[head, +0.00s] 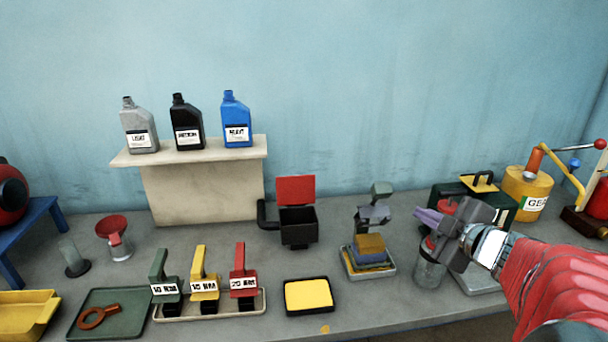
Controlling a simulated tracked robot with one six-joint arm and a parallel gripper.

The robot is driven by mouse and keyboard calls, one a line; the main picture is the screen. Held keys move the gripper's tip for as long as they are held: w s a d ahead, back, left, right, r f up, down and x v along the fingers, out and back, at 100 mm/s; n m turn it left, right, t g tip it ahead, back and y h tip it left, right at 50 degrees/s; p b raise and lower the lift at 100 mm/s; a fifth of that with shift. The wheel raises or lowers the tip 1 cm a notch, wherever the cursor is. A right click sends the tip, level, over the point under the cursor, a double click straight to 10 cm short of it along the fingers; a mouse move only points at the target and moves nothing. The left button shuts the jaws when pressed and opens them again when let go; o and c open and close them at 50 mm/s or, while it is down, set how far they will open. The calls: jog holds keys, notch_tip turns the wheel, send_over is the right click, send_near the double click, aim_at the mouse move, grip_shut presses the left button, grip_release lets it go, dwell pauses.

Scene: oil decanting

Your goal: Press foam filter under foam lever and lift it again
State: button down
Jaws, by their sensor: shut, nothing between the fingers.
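A small grey press with a lever (381,190) stands right of the middle of the bench. A dull yellow block (369,246) sits low in it, above a pale tray (388,272); I cannot tell whether the lever's pad touches it. A flat bright yellow pad (308,295) lies in a black tray in front. I cannot tell for certain which yellow piece is the foam filter. My gripper (424,219) is shut and empty, to the right of the press and apart from it. Its purple fingers point left, above a clear jar.
The clear jar (429,272) stands under my gripper. A black box with a red lid (296,190) stands left of the press. Several colored handled tools (204,273) stand in a tray at front left. A yellow can (529,187) is at the right.

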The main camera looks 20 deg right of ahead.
jog(key=n, duration=0.8)
jog(key=s+a+f+n, duration=0.1)
jog(key=n, duration=0.8)
jog(key=s+a+f+n, duration=0.1)
jog(key=n, duration=0.7)
jog(key=shift+s+a+f, duration=0.1)
jog(key=shift+s+a, duration=0.05)
jog(key=shift+a, duration=0.05)
jog(key=w+r+x, duration=0.1)
jog(key=r+x, duration=0.1)
jog(key=x, duration=1.1)
jog(key=shift+r, duration=0.45)
